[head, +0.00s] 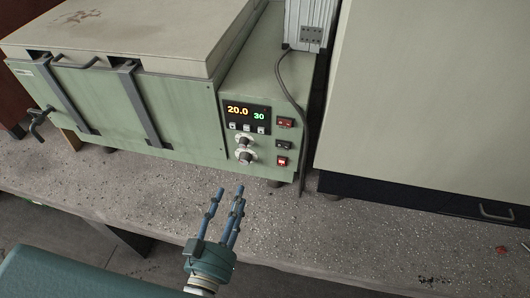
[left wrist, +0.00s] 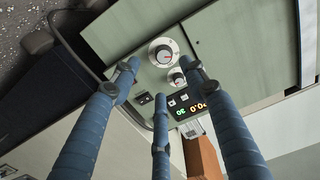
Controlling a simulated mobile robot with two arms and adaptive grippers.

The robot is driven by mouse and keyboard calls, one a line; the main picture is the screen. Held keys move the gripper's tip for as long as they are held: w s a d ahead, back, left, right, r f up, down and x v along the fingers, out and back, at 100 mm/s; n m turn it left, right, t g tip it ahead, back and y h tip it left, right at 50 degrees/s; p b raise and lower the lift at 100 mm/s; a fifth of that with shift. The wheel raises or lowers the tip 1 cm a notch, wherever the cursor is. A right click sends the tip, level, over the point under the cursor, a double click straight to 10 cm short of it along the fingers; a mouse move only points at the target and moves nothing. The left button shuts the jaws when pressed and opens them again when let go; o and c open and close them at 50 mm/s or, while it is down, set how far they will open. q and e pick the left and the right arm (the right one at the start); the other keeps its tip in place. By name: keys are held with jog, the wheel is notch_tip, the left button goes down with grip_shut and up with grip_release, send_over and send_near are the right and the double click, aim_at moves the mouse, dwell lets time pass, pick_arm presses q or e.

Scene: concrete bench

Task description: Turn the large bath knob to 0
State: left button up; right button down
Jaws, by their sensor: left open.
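The large bath knob (head: 245,156) is the lower of two pale round knobs on the green bath's front panel. In the left wrist view the large knob (left wrist: 163,52) shows a white dial with a red mark; its numbers are too small to read. The smaller knob (left wrist: 177,78) sits between it and the display. My left gripper (head: 231,194) is open and empty, its three blue fingers pointing toward the panel from below and in front of the knob, apart from it. The display (head: 246,113) reads 20.0 and 30. My right gripper is not in view.
Red and dark switches (head: 283,142) sit right of the knobs. A grey cable (head: 301,125) hangs down the panel's right side. A large pale box (head: 430,100) stands to the right. The speckled bench (head: 130,190) is clear in front of the bath.

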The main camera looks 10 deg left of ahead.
aim_at(244, 163)
pick_arm(q)
jog(key=w, duration=0.3)
jog(key=w+p, duration=0.1)
jog(key=w, duration=0.1)
jog(key=w+p, duration=0.1)
jog(key=w, duration=0.2)
jog(key=shift+w+r, duration=0.35)
jog(key=shift+w, duration=0.65)
jog(key=shift+w+f, duration=0.1)
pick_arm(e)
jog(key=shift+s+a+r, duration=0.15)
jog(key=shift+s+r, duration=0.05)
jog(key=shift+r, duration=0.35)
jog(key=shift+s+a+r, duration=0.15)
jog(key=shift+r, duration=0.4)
pick_arm(q)
jog(key=shift+c, duration=0.2)
grip_shut()
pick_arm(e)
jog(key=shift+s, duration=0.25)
